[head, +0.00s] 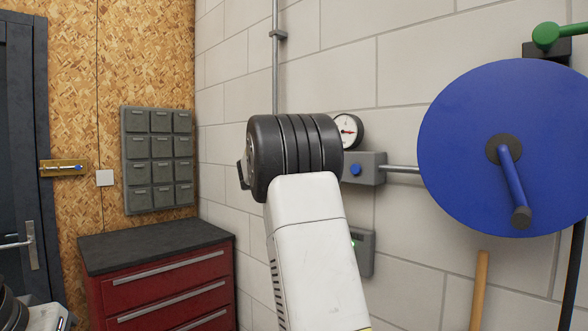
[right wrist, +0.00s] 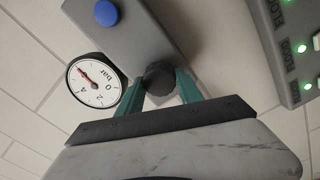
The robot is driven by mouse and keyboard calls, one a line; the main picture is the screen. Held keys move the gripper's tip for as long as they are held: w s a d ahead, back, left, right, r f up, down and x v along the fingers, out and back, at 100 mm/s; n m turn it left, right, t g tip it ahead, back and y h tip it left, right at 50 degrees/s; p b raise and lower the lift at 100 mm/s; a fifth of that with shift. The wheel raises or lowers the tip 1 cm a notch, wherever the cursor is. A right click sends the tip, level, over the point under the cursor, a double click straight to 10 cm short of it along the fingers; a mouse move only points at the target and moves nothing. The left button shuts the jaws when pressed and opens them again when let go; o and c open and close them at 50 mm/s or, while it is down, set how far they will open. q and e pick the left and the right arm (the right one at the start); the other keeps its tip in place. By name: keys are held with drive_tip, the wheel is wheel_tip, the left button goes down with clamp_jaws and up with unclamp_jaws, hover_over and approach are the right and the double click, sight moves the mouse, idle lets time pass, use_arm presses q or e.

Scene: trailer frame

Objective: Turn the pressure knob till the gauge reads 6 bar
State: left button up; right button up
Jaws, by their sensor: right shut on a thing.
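The pressure gauge (head: 348,130) is a round white dial with a black rim on the wall. In the right wrist view the gauge (right wrist: 95,84) appears turned, with a red needle pointing to the upper left, past the 4. The numeral at its tip is too small to read. The black pressure knob (right wrist: 158,74) sits at the end of the grey regulator block (right wrist: 135,38). My right gripper (right wrist: 161,79) is shut on the knob, one teal finger on each side. In the head view my right wrist hides the knob and fingers.
The regulator block has a blue button (head: 355,169) and a pipe to a big blue reel (head: 480,150) at right. A grey box (head: 362,250) with green lights is below. A red drawer cabinet (head: 165,285) stands at left.

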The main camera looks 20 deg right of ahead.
drive_tip(key=o, duration=1.4)
drive_tip(key=v, duration=0.7)
drive_tip(key=shift+s+a, duration=0.15)
drive_tip(key=shift+a, duration=0.2)
drive_tip(key=shift+f, duration=0.1)
drive_tip(key=s+f+g+y, duration=0.2)
drive_tip(key=s+f+y, duration=0.7)
drive_tip(key=s+f, duration=0.6)
drive_tip(key=s+a+f+y, duration=0.2)
drive_tip(key=s+a+y, duration=0.1)
drive_tip(key=s+a, duration=0.3)
drive_tip(key=s+a+f+t+y, duration=0.1)
drive_tip(key=s+a+f+y, duration=0.1)
drive_tip(key=s+a, duration=0.3)
drive_tip(key=s+a+f+n+y, duration=0.1)
drive_tip(key=s+a+f+y, duration=0.2)
drive_tip(key=s+a, duration=0.3)
drive_tip(key=shift+s+a+y, duration=0.15)
drive_tip(key=shift+a+y, duration=0.3)
drive_tip(key=shift+a, duration=0.3)
drive_tip(key=shift+s+a+y, duration=0.15)
drive_tip(key=shift+a+y, duration=0.3)
drive_tip(key=shift+a, duration=0.25)
